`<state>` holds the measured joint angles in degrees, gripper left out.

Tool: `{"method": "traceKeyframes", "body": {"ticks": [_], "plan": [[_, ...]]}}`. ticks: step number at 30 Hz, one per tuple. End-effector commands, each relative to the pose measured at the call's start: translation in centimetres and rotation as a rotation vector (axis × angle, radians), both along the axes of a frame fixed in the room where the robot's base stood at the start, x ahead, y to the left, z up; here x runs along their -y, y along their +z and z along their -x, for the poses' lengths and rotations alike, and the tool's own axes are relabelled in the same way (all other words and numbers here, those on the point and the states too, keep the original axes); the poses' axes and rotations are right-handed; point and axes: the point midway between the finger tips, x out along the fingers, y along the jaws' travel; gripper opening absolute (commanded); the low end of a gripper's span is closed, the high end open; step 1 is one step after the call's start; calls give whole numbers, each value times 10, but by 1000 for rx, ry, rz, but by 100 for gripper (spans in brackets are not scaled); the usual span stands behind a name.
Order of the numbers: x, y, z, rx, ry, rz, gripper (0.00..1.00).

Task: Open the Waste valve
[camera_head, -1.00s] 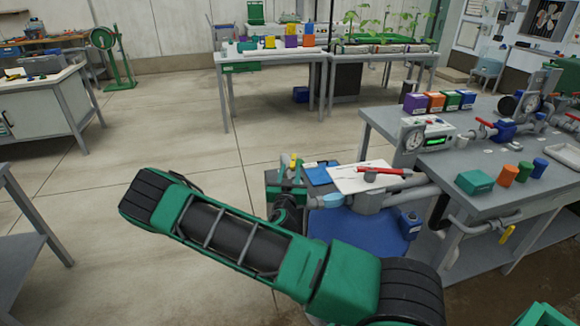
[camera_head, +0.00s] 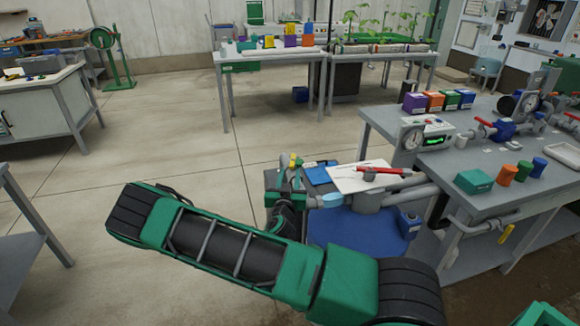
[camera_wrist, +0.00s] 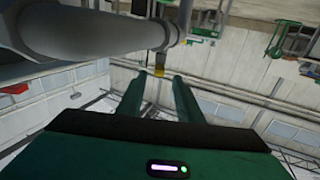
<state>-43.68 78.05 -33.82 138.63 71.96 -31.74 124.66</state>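My gripper (camera_wrist: 158,76) is open in the wrist view, its two green fingers apart with nothing between their pads. In the head view, a yellow piece (camera_head: 293,160) shows by the gripper end of my arm, left of the pipe's pale blue section (camera_head: 332,200).
A red valve handle (camera_head: 383,170) lies along the pipework, near a white sheet (camera_head: 358,177). The grey bench (camera_head: 455,160) at right holds a gauge box (camera_head: 425,137), red-handled valves and coloured containers. A yellow handle (camera_head: 506,235) hangs below its edge. Floor at left is open.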

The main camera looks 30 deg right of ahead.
Motion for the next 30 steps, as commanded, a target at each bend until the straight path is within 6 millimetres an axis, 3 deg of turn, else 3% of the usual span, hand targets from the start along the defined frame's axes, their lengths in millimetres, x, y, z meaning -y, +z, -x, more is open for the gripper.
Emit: {"method": "traceKeyframes", "body": {"ticks": [15, 30], "plan": [[51, 0, -65, 1, 0, -2, 33], [59, 0, -76, -1, 1, 0, 30]]}}
